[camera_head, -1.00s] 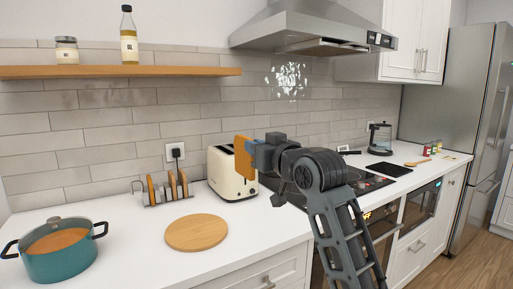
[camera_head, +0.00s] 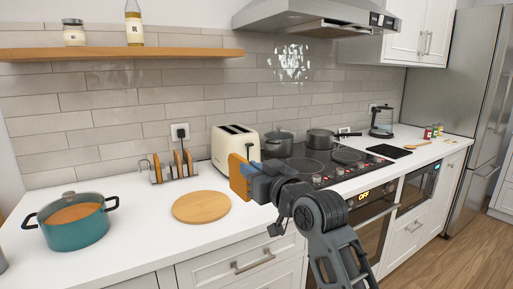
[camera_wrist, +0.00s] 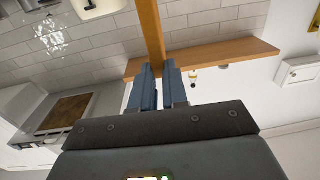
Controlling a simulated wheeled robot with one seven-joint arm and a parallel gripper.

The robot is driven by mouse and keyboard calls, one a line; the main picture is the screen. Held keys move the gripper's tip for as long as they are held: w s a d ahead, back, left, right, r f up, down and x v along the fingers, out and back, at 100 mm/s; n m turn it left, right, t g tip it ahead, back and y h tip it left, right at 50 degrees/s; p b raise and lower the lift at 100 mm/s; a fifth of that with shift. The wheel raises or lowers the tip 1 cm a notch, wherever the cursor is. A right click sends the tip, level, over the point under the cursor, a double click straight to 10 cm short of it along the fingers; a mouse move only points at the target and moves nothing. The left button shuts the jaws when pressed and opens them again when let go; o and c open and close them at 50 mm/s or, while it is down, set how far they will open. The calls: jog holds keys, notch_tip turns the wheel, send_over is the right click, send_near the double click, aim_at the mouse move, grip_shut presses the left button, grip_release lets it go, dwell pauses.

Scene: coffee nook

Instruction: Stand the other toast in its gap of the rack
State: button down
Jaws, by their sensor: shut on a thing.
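My gripper (camera_head: 257,177) is shut on a slice of toast (camera_head: 238,177), held upright above the counter in front of the toaster. The wrist view shows the same toast (camera_wrist: 149,28) edge-on between the two blue-grey fingers (camera_wrist: 158,75). The wire toast rack (camera_head: 174,179) stands on the counter near the wall, left of my gripper and well apart from it. Toast slices stand in it: one near its left part (camera_head: 157,167) and two close together at its right (camera_head: 178,163) (camera_head: 188,161). A space shows between the left slice and the right pair, and an empty wire loop shows at the left end.
A cream toaster (camera_head: 234,143) stands between rack and hob. A round wooden board (camera_head: 201,207) lies in front of the rack. A teal pot (camera_head: 77,228) is at the left. A wooden shelf (camera_head: 110,54) hangs above. Pans (camera_head: 322,140) stand on the hob.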

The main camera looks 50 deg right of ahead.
jog(key=s+a+f+n+y, duration=0.1)
jog(key=a+f, duration=0.5)
jog(key=f, duration=0.7)
jog(key=s+a+f+y, duration=0.1)
jog(key=s+a+f, duration=0.3)
jog(key=a+f, duration=0.3)
jog(key=s+a+f+n+y, duration=0.1)
jog(key=a+f, duration=0.6)
jog(key=f, duration=1.1)
jog(key=shift+s+f+n+y, duration=0.3)
jog(key=shift+s+y, duration=0.2)
jog(key=shift+s, duration=0.7)
jog(key=shift+s, duration=0.1)
